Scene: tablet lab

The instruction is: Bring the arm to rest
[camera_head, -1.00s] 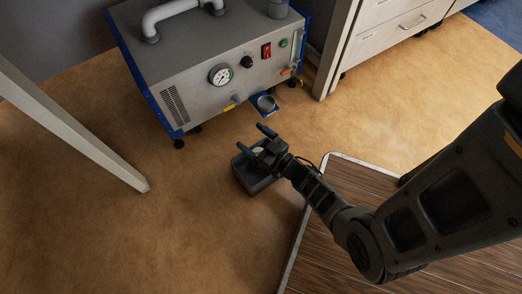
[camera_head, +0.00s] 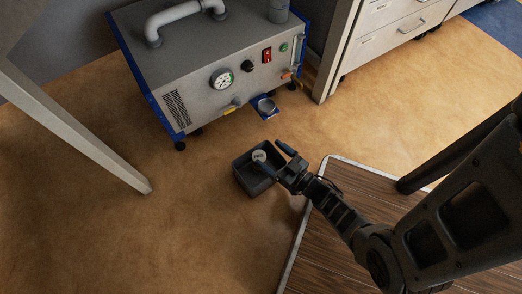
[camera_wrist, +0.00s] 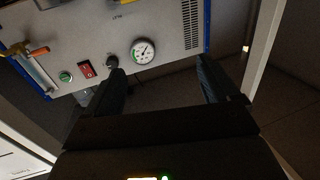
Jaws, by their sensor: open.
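My gripper (camera_head: 272,158) is near the middle of the head view, at the near right side of a small dark open box. Its two fingers are spread apart, and nothing shows between them. In the wrist view, my gripper (camera_wrist: 163,80) shows its fingers wide apart, pointing toward the front of a grey machine. My arm reaches in from the right of the head view.
The dark box (camera_head: 242,177) on the floor holds a small round pale item (camera_head: 259,156). The grey machine (camera_head: 195,85) with blue edges has a gauge, switches and a cup on a blue ledge (camera_head: 265,107). A table leg (camera_head: 85,135) stands left. A drawer cabinet (camera_head: 385,32) is behind right.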

